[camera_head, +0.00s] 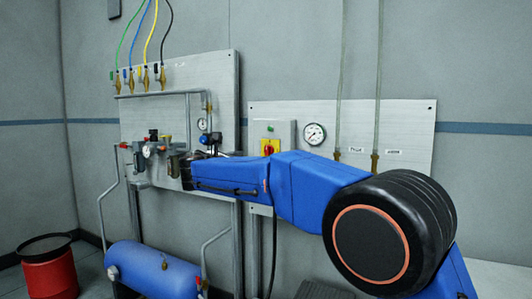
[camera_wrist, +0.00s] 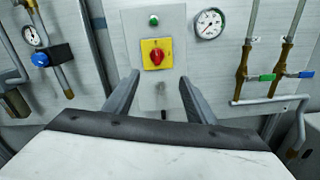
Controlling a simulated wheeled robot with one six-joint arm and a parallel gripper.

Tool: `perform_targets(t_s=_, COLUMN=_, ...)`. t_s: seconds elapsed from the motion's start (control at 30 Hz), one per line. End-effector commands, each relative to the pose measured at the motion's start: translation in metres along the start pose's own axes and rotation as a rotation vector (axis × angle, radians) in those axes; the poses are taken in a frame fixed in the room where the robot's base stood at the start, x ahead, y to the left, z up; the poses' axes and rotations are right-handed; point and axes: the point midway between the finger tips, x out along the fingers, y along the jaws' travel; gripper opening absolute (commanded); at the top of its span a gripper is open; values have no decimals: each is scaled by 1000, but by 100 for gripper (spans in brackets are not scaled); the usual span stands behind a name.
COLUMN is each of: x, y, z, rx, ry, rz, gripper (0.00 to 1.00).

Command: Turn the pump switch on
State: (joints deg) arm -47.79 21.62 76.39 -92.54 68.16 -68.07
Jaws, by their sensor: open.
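The pump switch (camera_wrist: 154,53) is a red rotary knob on a yellow square plate, set in a grey box (camera_wrist: 130,22) on the wall panel. A green button or lamp (camera_wrist: 154,19) sits above it. In the head view the pump switch (camera_head: 270,147) shows just above my blue arm. My gripper (camera_wrist: 156,77) is open and empty in the wrist view, its two fingers spread below the switch and apart from it. In the head view my gripper (camera_head: 187,170) is at the left end of the arm, and its fingers are hard to make out.
A pressure gauge (camera_wrist: 209,24) is right of the switch box. Brass valves with a green handle (camera_wrist: 267,77) and a blue handle (camera_wrist: 306,74) are further right. A regulator with a blue knob (camera_wrist: 40,59) is left. A blue tank (camera_head: 150,268) and red bin (camera_head: 48,270) stand below.

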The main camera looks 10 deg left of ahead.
Motion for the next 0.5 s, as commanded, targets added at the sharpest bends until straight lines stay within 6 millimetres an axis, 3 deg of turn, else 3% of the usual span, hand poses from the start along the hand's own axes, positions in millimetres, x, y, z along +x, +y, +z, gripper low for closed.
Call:
perform_targets(t_s=0.17, x=6, y=8, z=0, rx=-15, ry=-12, rz=8, gripper=51)
perform_targets(t_s=0.5, x=61, y=7, z=0, rx=-12, ry=-11, rz=6, gripper=51)
